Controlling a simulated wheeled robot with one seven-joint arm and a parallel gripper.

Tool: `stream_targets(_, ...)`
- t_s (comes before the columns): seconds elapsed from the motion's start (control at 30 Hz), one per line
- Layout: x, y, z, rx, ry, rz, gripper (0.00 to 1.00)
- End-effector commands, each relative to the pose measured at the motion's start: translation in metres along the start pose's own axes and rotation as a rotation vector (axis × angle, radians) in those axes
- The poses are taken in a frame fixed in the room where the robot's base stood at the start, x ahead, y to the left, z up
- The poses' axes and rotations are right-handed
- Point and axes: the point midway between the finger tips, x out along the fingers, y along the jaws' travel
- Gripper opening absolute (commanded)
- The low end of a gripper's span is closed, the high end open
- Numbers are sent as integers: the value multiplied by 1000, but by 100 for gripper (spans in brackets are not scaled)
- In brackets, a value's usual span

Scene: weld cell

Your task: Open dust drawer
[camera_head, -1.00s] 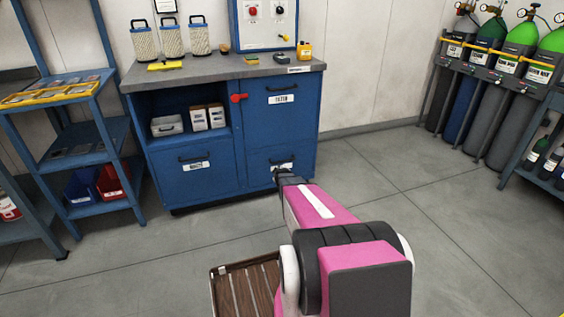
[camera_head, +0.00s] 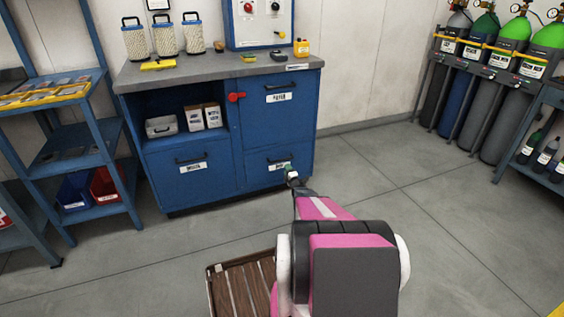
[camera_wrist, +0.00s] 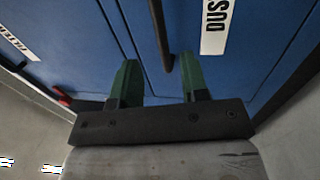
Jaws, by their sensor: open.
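The dust drawer (camera_head: 262,170) is the lower right front of the blue cabinet and looks shut. Its white label, reading "DUS" where visible (camera_wrist: 213,25), and its dark bar handle (camera_wrist: 161,36) show in the wrist view. My gripper (camera_wrist: 158,60) is open and empty, with green fingers on either side of the handle's line. The handle's lower end reaches between the fingertips; I cannot tell whether they touch it. In the head view my gripper (camera_head: 289,174) is in front of this drawer and hides part of its label.
Above is another drawer front (camera_head: 279,100) with a red knob (camera_head: 236,97) beside it. A labelled front (camera_head: 192,170) is at lower left. A wooden slatted pallet (camera_head: 242,287) lies on the floor. Shelving (camera_head: 75,150) stands left, gas cylinders (camera_head: 480,100) right.

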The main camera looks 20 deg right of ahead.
Motion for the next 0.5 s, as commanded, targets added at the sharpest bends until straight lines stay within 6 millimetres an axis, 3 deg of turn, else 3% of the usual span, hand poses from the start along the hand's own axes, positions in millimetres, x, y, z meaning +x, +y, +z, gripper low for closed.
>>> stream_targets(0.3,57,-2,0,2,0,1,41)
stream_targets(0.5,83,-2,0,2,-1,-1,41)
